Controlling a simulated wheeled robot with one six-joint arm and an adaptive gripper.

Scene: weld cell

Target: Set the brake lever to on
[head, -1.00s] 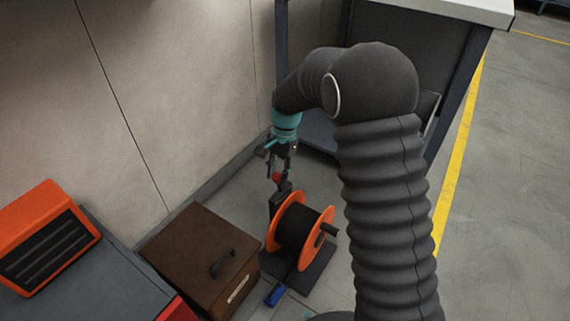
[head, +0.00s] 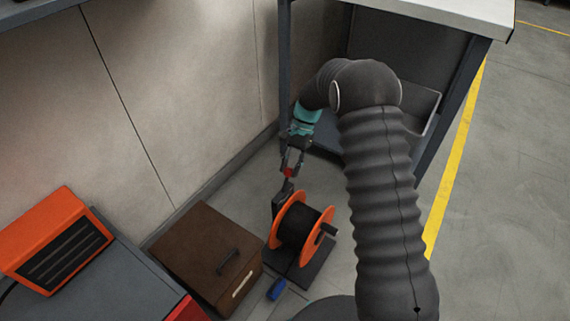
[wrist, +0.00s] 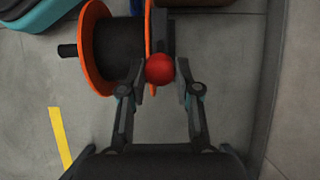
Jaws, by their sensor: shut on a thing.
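The brake lever's red ball knob (wrist: 159,69) sits between my gripper's fingertips in the wrist view. In the head view the knob (head: 288,172) shows at the tip of my gripper (head: 290,165). My gripper (wrist: 162,92) is shut on the knob. The lever stands beside a reel with orange flanges (head: 291,223) and a black drum, on a dark base plate (head: 312,270). The reel also shows in the wrist view (wrist: 96,50). Most of the lever's shaft is hidden or too small to read, and I see no on marking.
A brown box (head: 200,250) with a black handle stands left of the reel. A blue-handled object (head: 276,289) lies in front of it. A workbench (head: 450,22) with a grey bin (head: 425,105) stands behind. A wall (head: 150,110) bounds the left; floor is open right.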

